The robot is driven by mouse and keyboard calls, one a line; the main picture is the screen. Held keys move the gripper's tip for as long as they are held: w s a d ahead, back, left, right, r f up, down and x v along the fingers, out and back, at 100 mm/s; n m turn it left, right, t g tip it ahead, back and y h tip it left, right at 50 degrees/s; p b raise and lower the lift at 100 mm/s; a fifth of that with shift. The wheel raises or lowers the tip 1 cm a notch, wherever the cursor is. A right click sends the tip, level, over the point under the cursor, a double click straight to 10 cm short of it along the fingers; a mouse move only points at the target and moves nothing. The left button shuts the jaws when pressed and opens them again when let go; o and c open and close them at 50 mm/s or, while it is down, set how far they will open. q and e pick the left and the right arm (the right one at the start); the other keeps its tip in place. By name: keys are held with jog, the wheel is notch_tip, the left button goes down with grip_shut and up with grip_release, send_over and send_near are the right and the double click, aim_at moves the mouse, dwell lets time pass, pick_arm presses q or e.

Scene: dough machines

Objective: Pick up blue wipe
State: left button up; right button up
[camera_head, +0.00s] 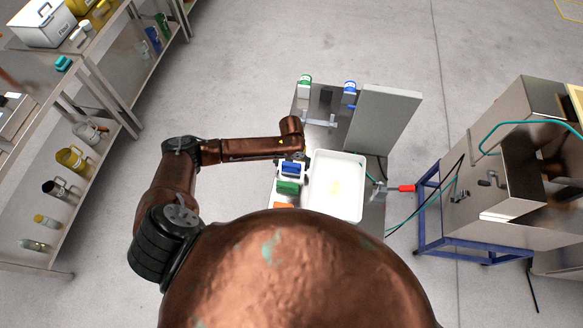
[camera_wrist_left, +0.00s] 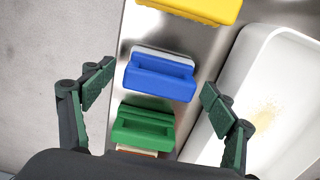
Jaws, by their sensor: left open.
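The blue wipe (camera_wrist_left: 160,78) is a blue block with a raised grip on a white base, lying on the metal table; it also shows in the head view (camera_head: 291,169). My left gripper (camera_wrist_left: 158,84) is open above it, with one finger on each side of the blue wipe and clear gaps to it. In the head view the gripper is largely hidden by its own arm, at the far side of the wipe. My right gripper is not in view.
A green wipe (camera_wrist_left: 143,128) lies close beside the blue one, and a yellow one (camera_wrist_left: 205,8) lies beyond it. An orange item (camera_head: 283,205) is nearer. A white tray (camera_head: 362,172) stands right of the wipes, close to the right finger. Shelves (camera_head: 115,90) stand left.

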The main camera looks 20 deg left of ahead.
pick_arm(q)
jog(key=shift+c, duration=0.4)
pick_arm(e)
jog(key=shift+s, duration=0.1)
pick_arm(q)
jog(key=c, duration=1.2)
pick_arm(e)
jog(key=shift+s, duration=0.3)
pick_arm(q)
jog(key=shift+r, duration=0.1)
jog(key=shift+r, duration=0.55)
jog(key=s+d+r, duration=0.1)
jog(key=d+r, duration=0.3)
jog(key=s+d+r+b, duration=0.1)
jog(key=s+d+r, duration=0.1)
jog(key=d+r, duration=0.2)
jog(key=s+d+r+b, duration=0.1)
jog(key=s+d+r, duration=0.1)
jog(key=d, duration=0.3)
jog(key=shift+d+r, duration=0.1)
jog(key=shift+r, duration=0.8)
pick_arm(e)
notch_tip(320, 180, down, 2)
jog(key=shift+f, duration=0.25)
